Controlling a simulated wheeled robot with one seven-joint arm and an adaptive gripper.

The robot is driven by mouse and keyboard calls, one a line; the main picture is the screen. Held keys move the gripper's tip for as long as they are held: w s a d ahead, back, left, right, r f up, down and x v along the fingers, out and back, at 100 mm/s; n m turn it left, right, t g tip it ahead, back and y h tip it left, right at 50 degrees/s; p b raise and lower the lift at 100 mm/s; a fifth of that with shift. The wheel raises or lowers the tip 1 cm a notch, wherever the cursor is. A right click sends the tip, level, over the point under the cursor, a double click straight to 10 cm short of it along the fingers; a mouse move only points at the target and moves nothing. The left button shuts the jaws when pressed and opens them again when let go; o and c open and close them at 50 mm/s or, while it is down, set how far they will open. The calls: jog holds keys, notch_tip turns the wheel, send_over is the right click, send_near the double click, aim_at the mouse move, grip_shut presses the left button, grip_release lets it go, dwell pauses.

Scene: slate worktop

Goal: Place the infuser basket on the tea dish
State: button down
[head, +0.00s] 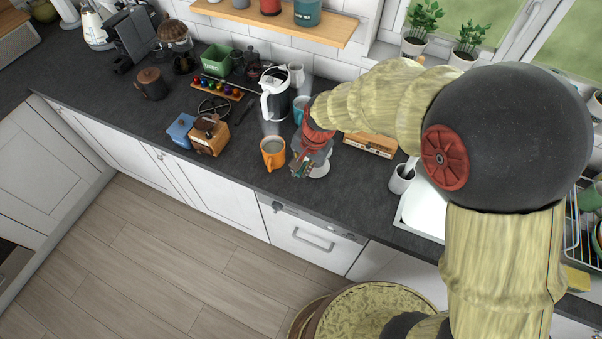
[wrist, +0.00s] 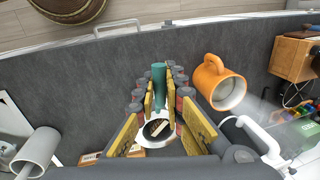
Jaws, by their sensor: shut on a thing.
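My gripper (head: 301,163) is over the worktop's front part, right of the orange mug. In the wrist view its fingers (wrist: 163,97) are closed around a teal upright piece, which I take to be the infuser basket (wrist: 158,76). In the head view the fingers mostly cover it. A small white round dish, likely the tea dish (head: 321,169), shows beside and partly behind the gripper. A pale round rim also shows between the fingers in the wrist view; I cannot tell whether it is the dish. Contact between basket and dish is unclear.
A white kettle (head: 275,95) and a teal mug (head: 299,109) stand behind. A wooden grinder (head: 210,135) is further left.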

jog(key=shift+w+a+f, duration=0.15)
jog(key=shift+w+f, duration=0.1)
jog(key=shift+f, duration=0.15)
jog(key=shift+w+f, duration=0.1)
jog(key=shift+f, duration=1.45)
jog(key=shift+f+b, duration=0.1)
jog(key=shift+b, duration=0.2)
jog(key=c, duration=1.9)
grip_release()
jog(key=r, duration=0.4)
jog(key=d+r+p, duration=0.1)
jog(key=r, duration=0.3)
jog(key=s+d+r, duration=0.1)
jog(key=r, duration=0.3)
jog(key=shift+d+r, duration=0.1)
